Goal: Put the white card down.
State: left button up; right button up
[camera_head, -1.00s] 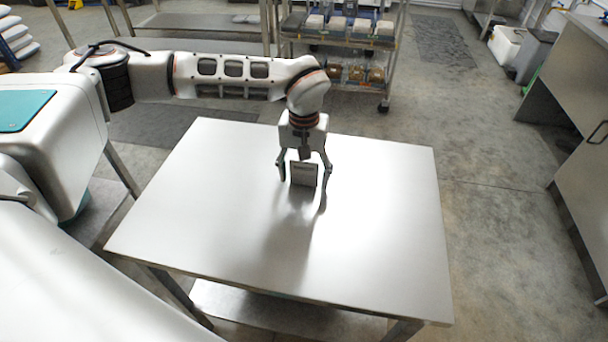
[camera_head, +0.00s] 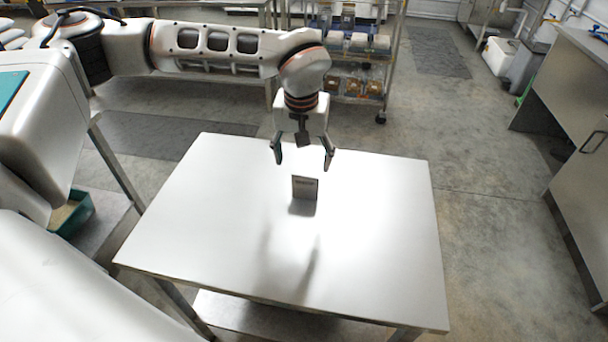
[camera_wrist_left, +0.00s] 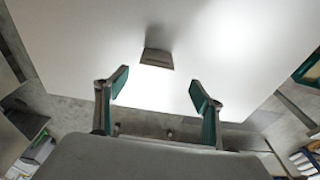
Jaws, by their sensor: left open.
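The card (camera_head: 305,188) stands upright on the metal table (camera_head: 375,240), right of my left arm's base and near the table's middle. Its facing side looks grey in the head view, with a dark band near the top. In the left wrist view the card (camera_wrist_left: 157,58) shows beyond the fingertips, apart from them. My left gripper (camera_head: 303,160) is open and empty above and behind the card. Its two fingers (camera_wrist_left: 160,88) are spread wide in the left wrist view. My right gripper is not in view.
The table top around the card is bare. A wheeled rack (camera_head: 350,65) with several boxes stands behind the table. A steel cabinet (camera_head: 575,130) stands at the right. A green bin (camera_head: 75,212) sits low at the left.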

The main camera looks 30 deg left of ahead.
aim_at(305, 176)
pick_arm(q)
jog(key=shift+t, duration=0.6)
jog(key=x, duration=0.7)
jog(key=shift+s+d+f, duration=0.35)
jog(key=shift+f, duration=0.05)
jog(key=c, duration=1.1)
jog(key=shift+r, duration=0.1)
